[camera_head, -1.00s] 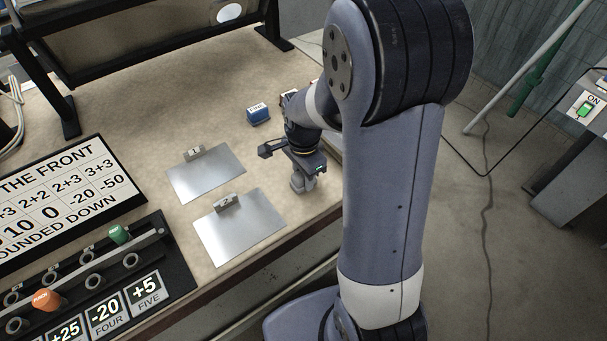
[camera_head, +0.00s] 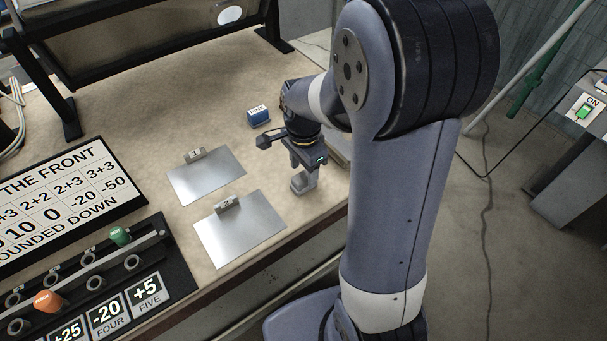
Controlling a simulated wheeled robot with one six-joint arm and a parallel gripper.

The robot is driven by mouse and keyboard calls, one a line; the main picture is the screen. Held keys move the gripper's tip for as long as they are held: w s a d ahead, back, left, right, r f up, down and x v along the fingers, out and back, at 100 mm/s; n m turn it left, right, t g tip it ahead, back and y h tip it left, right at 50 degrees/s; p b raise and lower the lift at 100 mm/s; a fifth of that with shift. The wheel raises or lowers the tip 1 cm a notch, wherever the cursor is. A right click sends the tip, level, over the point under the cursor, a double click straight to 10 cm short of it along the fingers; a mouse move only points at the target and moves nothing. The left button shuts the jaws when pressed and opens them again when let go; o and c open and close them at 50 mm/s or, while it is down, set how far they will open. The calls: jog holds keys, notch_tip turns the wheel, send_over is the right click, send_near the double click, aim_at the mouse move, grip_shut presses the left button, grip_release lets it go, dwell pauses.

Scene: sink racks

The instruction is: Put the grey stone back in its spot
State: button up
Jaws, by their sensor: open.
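My gripper (camera_head: 303,185) is over the right part of the table, right of the plate marked 2, with its pale grey fingers pointing down. It is open. I cannot clearly make out a grey stone; one at or behind the fingers would be hard to tell from them. A dark rack (camera_head: 150,240) at the lower left has several round grey ring-like spots. A green stone (camera_head: 120,236) and an orange stone (camera_head: 47,301) sit on it. Which spot belongs to the grey stone cannot be told.
A blue labelled block (camera_head: 258,115) stands behind my gripper. Metal plates marked 1 (camera_head: 208,178) and 2 (camera_head: 240,230) lie bare on the table. A lettered board (camera_head: 65,205) is at the left. The table's front edge runs just below my gripper.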

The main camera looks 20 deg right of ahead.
aim_at(304, 176)
notch_tip(304, 176, up, 9)
jog(key=shift+f+p, duration=0.15)
jog(key=shift+p, duration=0.3)
jog(key=shift+f, duration=0.1)
notch_tip(304, 176, down, 13)
jog(key=shift+b, duration=1.1)
jog(key=shift+r+p, duration=0.55)
jog(key=shift+r, duration=1.85)
jog(key=shift+f, duration=0.1)
